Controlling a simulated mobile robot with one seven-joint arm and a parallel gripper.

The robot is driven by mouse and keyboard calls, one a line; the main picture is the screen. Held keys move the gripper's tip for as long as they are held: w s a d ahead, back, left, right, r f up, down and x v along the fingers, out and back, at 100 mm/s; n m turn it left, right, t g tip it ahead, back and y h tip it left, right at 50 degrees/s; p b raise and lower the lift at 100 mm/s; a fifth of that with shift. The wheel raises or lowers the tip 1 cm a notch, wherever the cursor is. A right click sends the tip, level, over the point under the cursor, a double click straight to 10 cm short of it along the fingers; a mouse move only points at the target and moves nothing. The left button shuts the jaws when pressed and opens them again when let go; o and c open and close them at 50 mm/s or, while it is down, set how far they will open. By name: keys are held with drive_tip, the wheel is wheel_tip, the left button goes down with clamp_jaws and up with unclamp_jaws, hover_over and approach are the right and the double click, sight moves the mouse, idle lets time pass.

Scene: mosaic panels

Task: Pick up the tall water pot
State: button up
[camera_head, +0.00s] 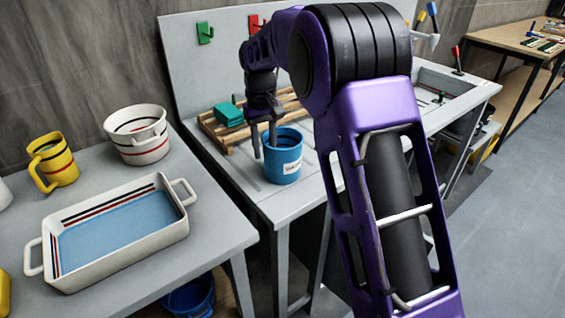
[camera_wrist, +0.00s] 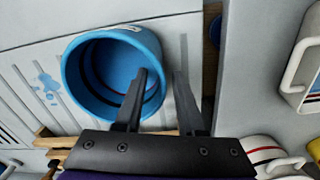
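A blue pot (camera_head: 283,160) with a white label on its front stands upright on the grey worktop. It also shows in the wrist view (camera_wrist: 70,82), with its open mouth facing the camera and a dark band inside. My gripper (camera_head: 264,147) is at the left side of the pot's rim, fingers pointing down. In the wrist view my gripper (camera_wrist: 161,98) is open, with one finger over the pot's mouth and the other outside the rim. The rim lies between the fingers. I cannot tell whether either finger touches it.
A wooden pallet (camera_head: 212,128) with a green block (camera_head: 228,114) lies behind the pot. On the left table stand a white basin (camera_head: 120,256), a yellow mug (camera_head: 52,160) and a white striped pot (camera_head: 137,134). A gap separates the two tables; a blue bucket (camera_head: 190,296) sits below.

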sight(268, 177)
drive_tip(key=shift+d+f+b, duration=0.15)
drive_tip(key=shift+f+b, duration=0.4)
drive_tip(key=shift+f, duration=2.65)
clamp_jaws()
drive_tip(key=shift+r, duration=0.1)
